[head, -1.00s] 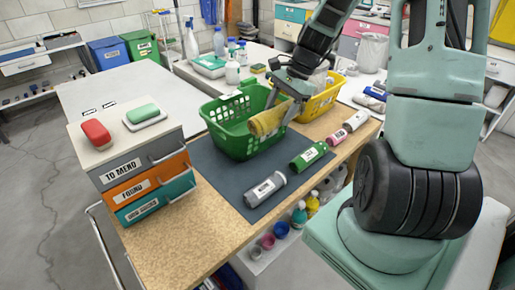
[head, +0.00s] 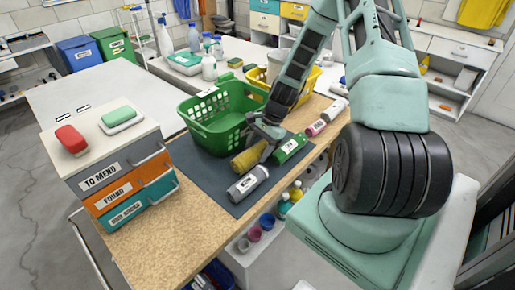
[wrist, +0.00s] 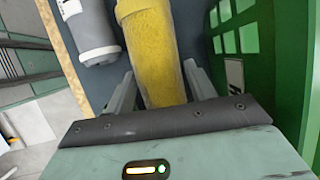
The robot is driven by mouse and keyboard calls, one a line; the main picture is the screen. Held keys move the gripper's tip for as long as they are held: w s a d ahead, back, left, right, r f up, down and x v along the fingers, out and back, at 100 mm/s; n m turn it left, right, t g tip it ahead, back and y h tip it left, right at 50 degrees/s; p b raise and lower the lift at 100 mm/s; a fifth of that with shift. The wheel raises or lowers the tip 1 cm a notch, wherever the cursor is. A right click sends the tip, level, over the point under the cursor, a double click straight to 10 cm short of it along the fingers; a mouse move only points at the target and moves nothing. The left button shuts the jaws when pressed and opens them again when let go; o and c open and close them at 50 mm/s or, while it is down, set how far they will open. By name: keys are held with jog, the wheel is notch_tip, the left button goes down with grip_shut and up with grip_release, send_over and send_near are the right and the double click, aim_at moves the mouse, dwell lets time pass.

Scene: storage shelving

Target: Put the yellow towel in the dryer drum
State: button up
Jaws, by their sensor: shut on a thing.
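The yellow towel (head: 243,161) is a rolled bundle low over the dark mat (head: 192,159), in front of the green basket and behind a grey bottle. I cannot tell if it touches the mat. My gripper (head: 263,148) is shut on one end of it, coming down from the upper right. In the wrist view the towel (wrist: 148,45) lies between my two fingers and points away from the palm. No dryer drum shows in either view.
The green basket (head: 207,128) stands directly behind the towel. A grey bottle (head: 248,184) and a green bottle (head: 290,149) lie close on either side. A yellow basket (head: 312,82) is behind my arm. A drawer unit (head: 112,180) stands left. The wooden counter's front left (head: 165,238) is clear.

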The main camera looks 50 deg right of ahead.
jog(key=shift+f, duration=0.2)
jog(key=shift+f, duration=0.2)
jog(key=o, duration=0.9)
jog(key=shift+r, duration=0.1)
jog(key=shift+c, duration=0.2)
